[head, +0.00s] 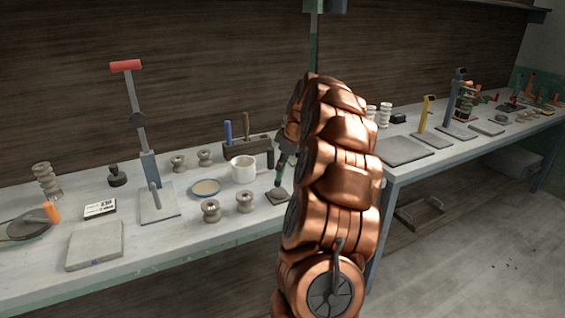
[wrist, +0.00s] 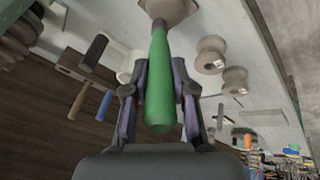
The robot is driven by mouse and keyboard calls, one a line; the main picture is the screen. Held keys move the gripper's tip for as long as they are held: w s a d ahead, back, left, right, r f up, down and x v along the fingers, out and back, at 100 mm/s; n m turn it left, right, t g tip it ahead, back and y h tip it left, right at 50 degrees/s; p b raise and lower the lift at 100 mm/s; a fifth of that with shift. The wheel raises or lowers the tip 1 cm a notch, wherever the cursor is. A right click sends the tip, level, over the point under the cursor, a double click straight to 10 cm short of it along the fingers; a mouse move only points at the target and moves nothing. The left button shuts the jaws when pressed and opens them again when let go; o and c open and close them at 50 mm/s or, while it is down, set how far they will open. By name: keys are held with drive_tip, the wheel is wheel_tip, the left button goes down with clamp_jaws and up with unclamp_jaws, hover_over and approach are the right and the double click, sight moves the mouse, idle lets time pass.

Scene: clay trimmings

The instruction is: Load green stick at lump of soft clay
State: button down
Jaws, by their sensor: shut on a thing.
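My gripper (wrist: 160,78) is shut on the green stick (wrist: 158,90), with one dark finger on each side of it. In the head view, the green stick (head: 279,177) hangs below the gripper, mostly upright, partly hidden by my arm. Its lower end is at a small grey-brown lump (head: 277,196) on the table, which looks like the soft clay. In the wrist view, the stick's far grey tip overlaps the pale brown lump (wrist: 172,8), which is cut off by the frame edge. I cannot tell if the tip touches or enters it.
A white mug (head: 243,169), a blue-rimmed dish (head: 206,188) and several spools (head: 245,202) stand left of the lump. A dark tool block (head: 249,147) is behind the mug. The table's front edge (head: 190,250) is close; a second bench (head: 404,150) stands right.

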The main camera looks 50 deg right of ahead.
drive_tip(key=shift+f+b, duration=0.35)
drive_tip(key=shift+f, duration=0.25)
idle(1.1)
drive_tip(key=shift+r, duration=0.15)
drive_tip(key=shift+r+p, duration=0.55)
drive_tip(key=shift+r, duration=2.85)
